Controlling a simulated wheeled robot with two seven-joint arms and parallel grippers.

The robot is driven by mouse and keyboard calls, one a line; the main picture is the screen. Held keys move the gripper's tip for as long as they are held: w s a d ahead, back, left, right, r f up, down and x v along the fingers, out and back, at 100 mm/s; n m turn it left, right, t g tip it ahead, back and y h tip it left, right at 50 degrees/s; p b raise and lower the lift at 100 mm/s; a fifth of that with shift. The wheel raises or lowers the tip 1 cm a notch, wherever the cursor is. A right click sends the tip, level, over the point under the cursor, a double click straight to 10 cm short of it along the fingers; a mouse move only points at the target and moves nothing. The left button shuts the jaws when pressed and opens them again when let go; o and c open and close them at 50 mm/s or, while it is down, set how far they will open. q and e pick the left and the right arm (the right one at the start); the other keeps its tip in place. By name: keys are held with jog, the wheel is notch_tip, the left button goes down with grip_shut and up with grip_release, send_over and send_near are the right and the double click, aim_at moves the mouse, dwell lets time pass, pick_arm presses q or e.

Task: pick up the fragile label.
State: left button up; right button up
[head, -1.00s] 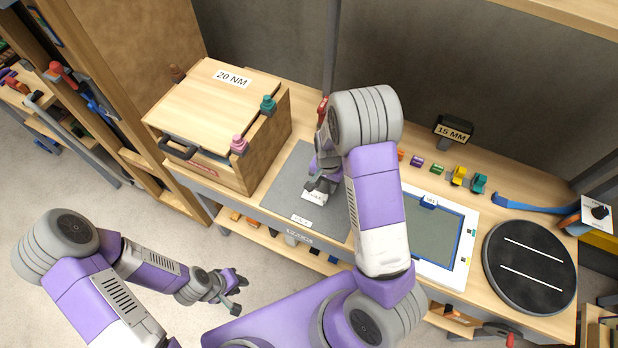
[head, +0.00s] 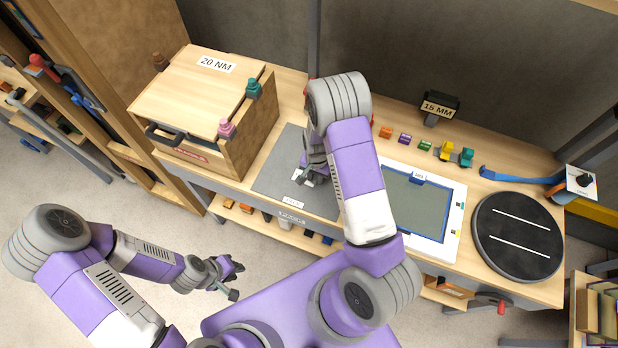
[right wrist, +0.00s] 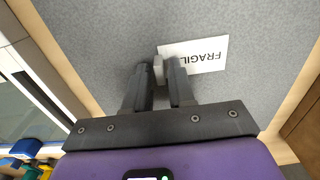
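The fragile label (right wrist: 200,54) is a white rectangle with black FRAGILE lettering, upside down in the right wrist view. It is at the grey mat (right wrist: 100,30), and I cannot tell whether it touches it. A small light grey block (right wrist: 158,70), apparently the label's tab, stands between the fingers of my right gripper (right wrist: 160,75). Both fingers appear closed against it. In the head view the label (head: 308,177) shows just below my right gripper, partly hidden by it. My left gripper (head: 236,281) is open and empty, off the bench at lower left.
A wooden box (head: 205,105) marked 20 NM stands left of the mat. A white-framed panel (head: 455,225) and a black round turntable (head: 517,235) lie to the right. Several small coloured blocks line the back near a 15 MM sign (head: 440,105).

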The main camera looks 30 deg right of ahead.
grip_shut()
